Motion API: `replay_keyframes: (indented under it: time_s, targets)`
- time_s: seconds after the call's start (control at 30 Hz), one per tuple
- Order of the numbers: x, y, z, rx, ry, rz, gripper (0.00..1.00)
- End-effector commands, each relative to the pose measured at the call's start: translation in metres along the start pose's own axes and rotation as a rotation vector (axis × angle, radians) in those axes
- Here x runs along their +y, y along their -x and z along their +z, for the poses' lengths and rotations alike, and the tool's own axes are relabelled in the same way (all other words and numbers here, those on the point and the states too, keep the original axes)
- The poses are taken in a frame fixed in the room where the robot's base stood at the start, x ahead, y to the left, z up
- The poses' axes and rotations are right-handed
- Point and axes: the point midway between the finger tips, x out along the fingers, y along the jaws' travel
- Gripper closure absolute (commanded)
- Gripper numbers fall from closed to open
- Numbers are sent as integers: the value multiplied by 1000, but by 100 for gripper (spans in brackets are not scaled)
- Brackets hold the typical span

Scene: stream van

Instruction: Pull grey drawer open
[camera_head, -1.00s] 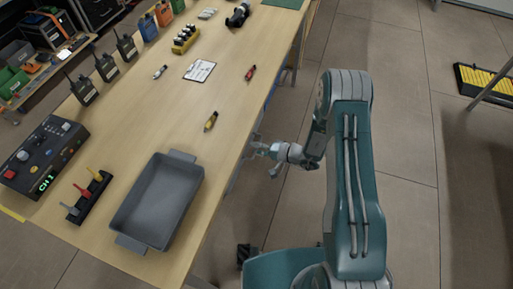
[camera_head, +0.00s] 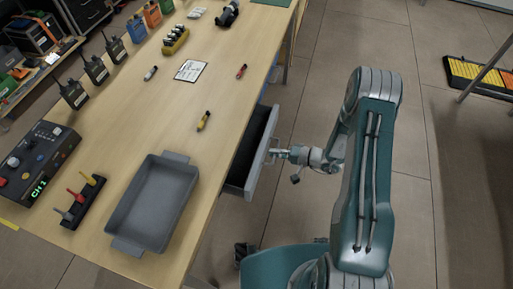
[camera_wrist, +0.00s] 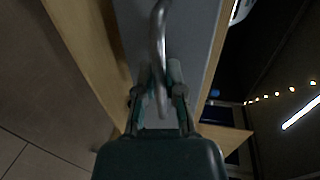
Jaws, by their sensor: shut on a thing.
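The grey drawer (camera_head: 262,150) stands out from under the right side of the wooden table, with its dark inside showing in the head view. My gripper (camera_head: 275,154) is at the drawer's front. In the wrist view my gripper (camera_wrist: 160,88) is shut on the drawer's curved metal handle (camera_wrist: 158,35), with one finger on each side of it. The grey drawer front (camera_wrist: 198,35) fills the area behind the handle. In the head view the handle is small and mostly hidden by the gripper.
The wooden table (camera_head: 212,140) holds a grey tray (camera_head: 125,245), a control box (camera_head: 38,160), several radios and small pens. A yellow and black ramp (camera_head: 478,76) lies far right.

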Motion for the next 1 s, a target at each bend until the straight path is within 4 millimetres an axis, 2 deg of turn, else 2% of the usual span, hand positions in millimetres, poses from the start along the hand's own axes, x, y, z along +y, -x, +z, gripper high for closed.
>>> replay_keyframes:
  time_s: [0.03, 0.2, 0.4, 0.5, 0.7, 1.0]
  targets:
    - [7, 19, -1, 11, -5, 7, 100]
    - [18, 70, -1, 10, -5, 9, 100]
    - [28, 120, 0, 8, -4, 9, 100]
    - [32, 137, 0, 5, -3, 8, 100]
    - [36, 158, 1, 2, -3, 8, 100]
    - [37, 163, 0, 1, -3, 8, 100]
